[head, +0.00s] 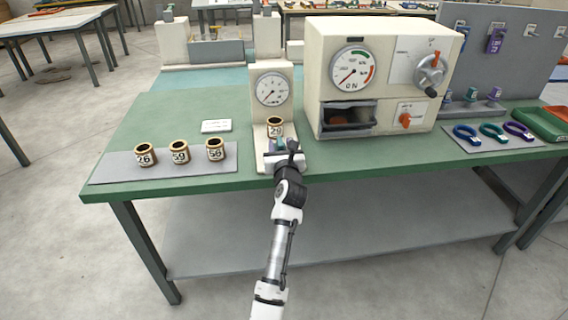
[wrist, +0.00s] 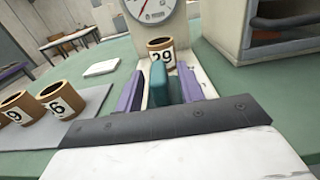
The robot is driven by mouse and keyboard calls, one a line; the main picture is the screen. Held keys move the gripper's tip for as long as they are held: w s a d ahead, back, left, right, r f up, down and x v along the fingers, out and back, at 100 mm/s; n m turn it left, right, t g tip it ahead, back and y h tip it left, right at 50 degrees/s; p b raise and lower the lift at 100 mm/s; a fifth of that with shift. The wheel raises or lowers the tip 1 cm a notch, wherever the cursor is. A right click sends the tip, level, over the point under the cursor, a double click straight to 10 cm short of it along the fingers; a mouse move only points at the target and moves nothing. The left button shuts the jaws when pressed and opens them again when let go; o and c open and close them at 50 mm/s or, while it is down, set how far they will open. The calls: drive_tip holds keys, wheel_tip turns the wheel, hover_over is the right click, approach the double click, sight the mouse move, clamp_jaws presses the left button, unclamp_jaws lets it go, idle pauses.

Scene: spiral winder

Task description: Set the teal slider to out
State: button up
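The teal slider (wrist: 160,84) stands up from the cream base of the small gauge stand (head: 272,92). In the wrist view it is between the two purple fingers of my gripper (wrist: 160,92). A light gap shows between the slider and the left finger; the right finger is close to it, and I cannot tell whether they touch. The fingers are apart. In the head view my gripper (head: 283,155) is at the front of the stand and hides most of the slider. A brown cup marked 29 (wrist: 162,53) stands just behind the slider, below the dial.
Several brown numbered cups, one marked 56 (head: 215,149), stand on a grey mat (head: 110,172) at left. A white card (head: 216,126) lies nearby. A large cream machine (head: 387,75) with dial, crank and open drawer is at right.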

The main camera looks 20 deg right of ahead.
drive_tip(key=b+v, duration=0.1)
drive_tip(key=v, duration=1)
drive_tip(key=shift+s+b, duration=0.3)
drive_tip(key=shift+b, duration=0.1)
drive_tip(key=shift+a, duration=0.15)
